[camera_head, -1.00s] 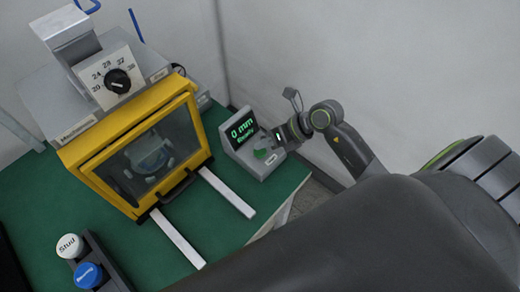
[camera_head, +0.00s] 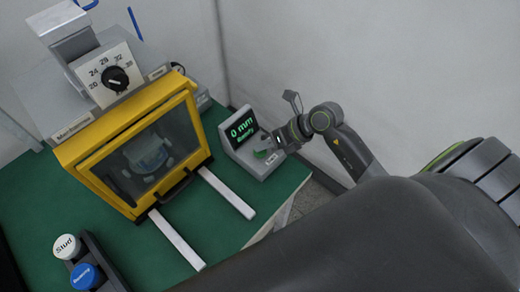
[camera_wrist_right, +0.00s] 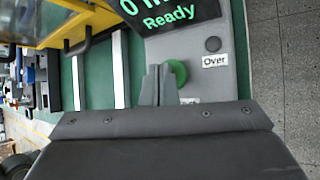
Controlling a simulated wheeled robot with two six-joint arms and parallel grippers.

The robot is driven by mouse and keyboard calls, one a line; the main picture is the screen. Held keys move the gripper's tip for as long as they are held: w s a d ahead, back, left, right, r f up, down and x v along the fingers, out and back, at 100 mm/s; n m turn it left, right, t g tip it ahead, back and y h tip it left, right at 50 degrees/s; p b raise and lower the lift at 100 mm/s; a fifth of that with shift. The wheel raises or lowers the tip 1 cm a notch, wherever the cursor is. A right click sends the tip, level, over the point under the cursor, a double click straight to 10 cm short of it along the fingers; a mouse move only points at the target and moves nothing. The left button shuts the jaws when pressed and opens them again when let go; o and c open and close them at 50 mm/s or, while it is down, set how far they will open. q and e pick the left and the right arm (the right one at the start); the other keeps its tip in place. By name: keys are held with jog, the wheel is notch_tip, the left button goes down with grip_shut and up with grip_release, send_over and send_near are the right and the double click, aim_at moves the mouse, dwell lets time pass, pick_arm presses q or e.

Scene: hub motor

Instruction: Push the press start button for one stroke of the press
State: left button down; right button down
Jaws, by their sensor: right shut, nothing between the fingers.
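The press control box (camera_head: 258,166) stands at the right edge of the green table, its screen (camera_head: 241,128) reading "0 mm Ready". The green start button (camera_head: 261,154) is on its sloped face, partly covered by my right gripper (camera_head: 273,149). In the right wrist view the shut fingers (camera_wrist_right: 158,82) overlap the left side of the green button (camera_wrist_right: 178,72); whether they touch it I cannot tell. The press (camera_head: 72,94) has a yellow-framed guard door (camera_head: 150,158) with a pale part behind its window. My left gripper is out of view.
A dial (camera_head: 115,78) with numbers is on the press. Two white rails (camera_head: 178,240) stick out in front of the guard. White and blue round-topped items (camera_head: 66,246) sit at the lower left. A grey button (camera_wrist_right: 213,44) labelled "Over" is near the green one.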

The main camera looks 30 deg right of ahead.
aim_at(264, 152)
jog(key=shift+f, duration=0.3)
jog(key=shift+r, duration=0.15)
dwell(0.4)
jog(key=shift+r+p, duration=0.55)
jog(key=shift+r, duration=0.25)
notch_tip(264, 152, up, 5)
jog(key=p, duration=0.4)
dwell(0.6)
